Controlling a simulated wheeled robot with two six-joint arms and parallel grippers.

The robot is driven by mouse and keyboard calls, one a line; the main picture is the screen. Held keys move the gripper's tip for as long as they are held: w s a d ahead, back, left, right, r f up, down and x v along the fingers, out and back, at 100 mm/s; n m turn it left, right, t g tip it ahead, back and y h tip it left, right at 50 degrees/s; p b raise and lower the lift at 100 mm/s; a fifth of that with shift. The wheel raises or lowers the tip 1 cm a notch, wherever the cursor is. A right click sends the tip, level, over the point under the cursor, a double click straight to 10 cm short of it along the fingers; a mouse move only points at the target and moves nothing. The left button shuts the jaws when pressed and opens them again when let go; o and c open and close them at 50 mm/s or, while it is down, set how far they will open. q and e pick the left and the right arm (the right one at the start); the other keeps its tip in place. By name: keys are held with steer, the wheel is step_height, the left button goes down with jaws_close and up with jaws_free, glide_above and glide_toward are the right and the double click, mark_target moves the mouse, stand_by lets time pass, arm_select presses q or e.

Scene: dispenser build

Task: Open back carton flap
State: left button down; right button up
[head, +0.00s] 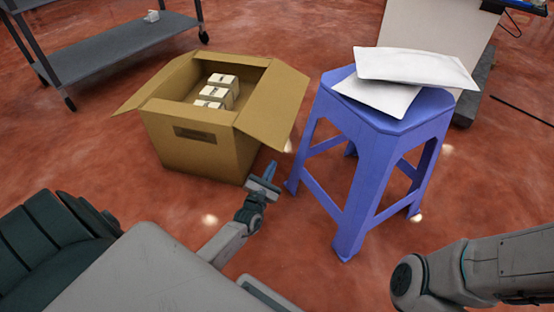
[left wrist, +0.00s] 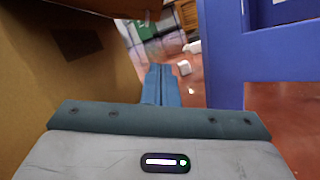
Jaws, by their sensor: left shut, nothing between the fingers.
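The brown carton (head: 205,157) stands on the floor left of centre in the head view, with several small white-topped boxes (head: 213,92) inside. Its left flap (head: 150,88) and right flap (head: 277,105) spread outward. A narrow strip (head: 238,57) runs along its back edge; I cannot tell whether this is the back flap. My left gripper (head: 271,168) is shut and empty, low beside the carton's front right corner, apart from the back edge. In the left wrist view its closed fingers (left wrist: 161,82) point between the carton wall (left wrist: 50,75) and a blue stool leg. My right gripper is out of view.
The blue stool (head: 361,140) stands close right of the carton, with white packets (head: 415,67) on top. A grey shelf cart (head: 120,48) stands behind at left. My right arm is at lower right.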

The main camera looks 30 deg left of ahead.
arm_select(q)
steer(key=w+r+b, duration=0.1)
steer(key=w+r, duration=0.4)
steer(key=w, duration=0.3)
steer(key=shift+w+r+b, duration=0.25)
steer(key=shift+w+b, duration=0.15)
steer(key=shift+r, duration=0.1)
steer(key=shift+w+d+r+n+y, duration=0.15)
steer(key=shift+d+r+n+y, duration=0.25)
steer(key=shift+r+n, duration=0.45)
